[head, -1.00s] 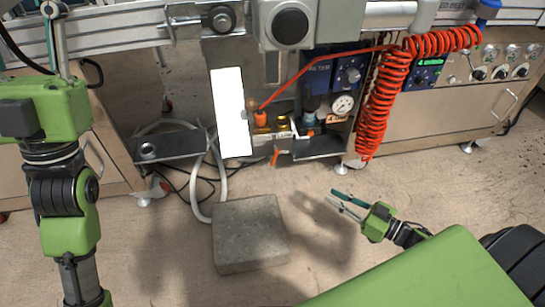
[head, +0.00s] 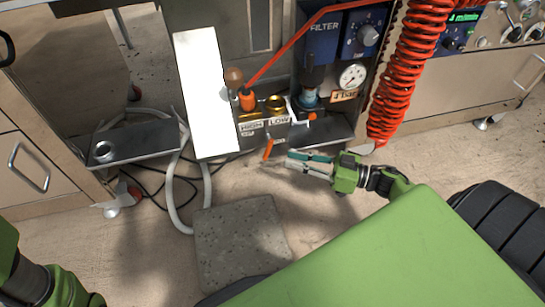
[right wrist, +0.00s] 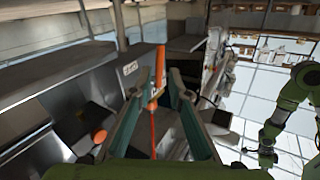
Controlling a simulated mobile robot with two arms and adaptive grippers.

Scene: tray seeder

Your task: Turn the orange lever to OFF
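An orange lever (head: 267,150) hangs down and slightly tilted below the HIGH/LOW valve panel (head: 265,130) in the head view. My right gripper (head: 291,160) is just to the right of it, fingers pointing left toward it. In the right wrist view an orange lever (right wrist: 160,65) shows between the two spread fingers of the right gripper (right wrist: 156,90). The fingers are open; no contact with the lever can be made out. Only part of my left arm shows at the lower left of the head view; its gripper is out of view.
A stone block (head: 240,240) lies on the floor.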

